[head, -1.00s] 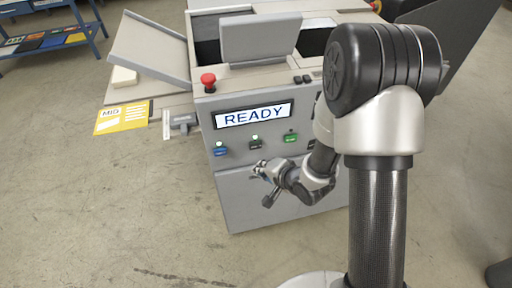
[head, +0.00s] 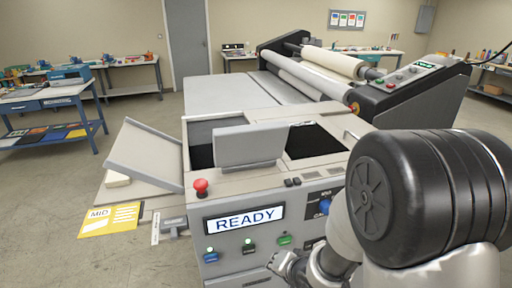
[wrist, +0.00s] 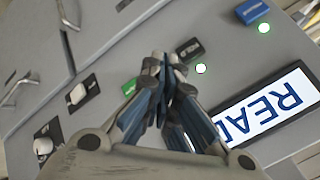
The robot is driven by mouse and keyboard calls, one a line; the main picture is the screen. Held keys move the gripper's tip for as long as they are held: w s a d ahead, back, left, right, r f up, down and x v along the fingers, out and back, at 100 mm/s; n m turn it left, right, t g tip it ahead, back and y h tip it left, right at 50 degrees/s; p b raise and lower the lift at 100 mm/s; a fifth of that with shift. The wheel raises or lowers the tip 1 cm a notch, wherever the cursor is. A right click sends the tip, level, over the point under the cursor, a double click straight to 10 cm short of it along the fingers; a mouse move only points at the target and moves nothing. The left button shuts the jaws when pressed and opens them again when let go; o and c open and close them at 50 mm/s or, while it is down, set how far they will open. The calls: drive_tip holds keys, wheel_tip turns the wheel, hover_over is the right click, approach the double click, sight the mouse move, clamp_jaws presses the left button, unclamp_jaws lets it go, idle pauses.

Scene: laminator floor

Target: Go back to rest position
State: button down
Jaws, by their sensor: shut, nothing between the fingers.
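My gripper (head: 282,264) is low in the head view, in front of the laminator's grey control panel, just below the green button (head: 285,240). It also shows in the wrist view (wrist: 164,62), where its fingers are together with nothing between them. The display (head: 243,219) reads READY; it appears upside down at the right of the wrist view (wrist: 268,112). A blue button (head: 211,256) and a black button (head: 249,249) sit left of the green one. My arm covers part of the panel's right side.
A red emergency stop (head: 201,187) stands on the panel's top left. A tilted grey flap (head: 146,156) and a yellow MID sheet (head: 110,219) are at the left. Rollers (head: 320,80) lie behind. A blue-framed bench (head: 45,105) stands far left, with open floor before it.

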drive_tip(key=s+d+r+n+g+h, duration=0.1)
drive_tip(key=s+d+r+h, duration=0.1)
drive_tip(key=s+d+r, duration=0.4)
drive_tip(key=s+d+r+n+h, duration=0.2)
drive_tip(key=s+d+r, duration=0.1)
drive_tip(key=r, duration=0.5)
drive_tip(key=s+r+n+g, duration=0.1)
drive_tip(key=s+r, duration=0.2)
drive_tip(key=s, duration=0.4)
drive_tip(key=s+r+n+g, duration=0.1)
drive_tip(key=s+r+n, duration=0.1)
drive_tip(key=s, duration=0.6)
drive_tip(key=shift+r+y, duration=0.3)
drive_tip(key=shift+r, duration=0.1)
drive_tip(key=c, duration=2.3)
unclamp_jaws()
drive_tip(key=shift+a, duration=0.1)
